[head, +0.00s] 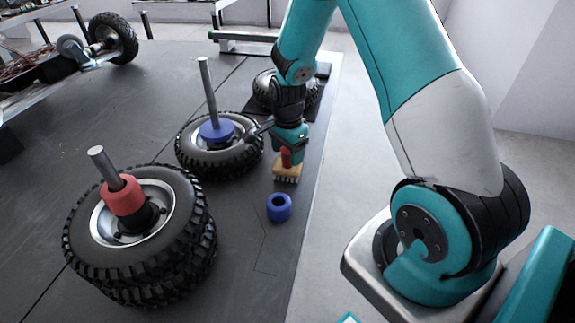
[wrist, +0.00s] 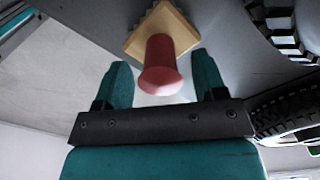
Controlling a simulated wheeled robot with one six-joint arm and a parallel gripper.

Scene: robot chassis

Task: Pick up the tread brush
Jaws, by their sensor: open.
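The tread brush (head: 286,172) has a tan block, pale bristles underneath and a red handle. It stands upright on the dark table near its right edge. In the wrist view the red handle (wrist: 160,68) points toward the camera, with the tan block (wrist: 172,25) beyond it. My gripper (head: 288,152) is directly above the brush, pointing down. In the wrist view its two teal fingers (wrist: 161,82) are open, one on each side of the handle. A gap shows between the handle and each finger. In the head view my gripper hides part of the handle.
A blue ring (head: 279,208) lies just in front of the brush. A tyre with a blue collar on a post (head: 214,130) is close on the left. Stacked tyres with a red collar (head: 125,196) stand at the front left. Another tyre (head: 262,92) lies behind my gripper.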

